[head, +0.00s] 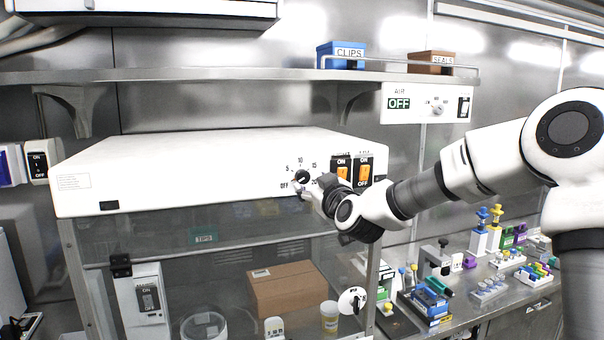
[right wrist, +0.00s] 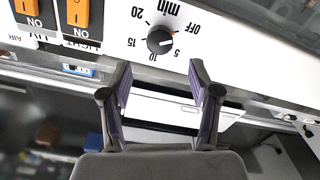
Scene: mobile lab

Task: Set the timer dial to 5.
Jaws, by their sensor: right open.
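The timer dial (head: 302,177) is a round black knob on the white front panel of the hood, ringed by OFF, 5, 10, 15 and 20. In the right wrist view the dial (right wrist: 160,40) shows upside down, just beyond the fingertips. A small orange mark shows on its side facing OFF and 5; the exact setting is hard to read. My right gripper (head: 309,190) is at the panel, just below and right of the dial in the head view. Its fingers (right wrist: 158,72) are open with nothing between them. My left gripper is not in view.
Two orange switches (head: 352,172) sit right of the dial, close to my right gripper. A shelf (head: 230,75) runs above the hood (head: 200,160). The bench at right (head: 480,318) holds racks and bottles. A cardboard box (head: 285,290) stands behind the hood's glass.

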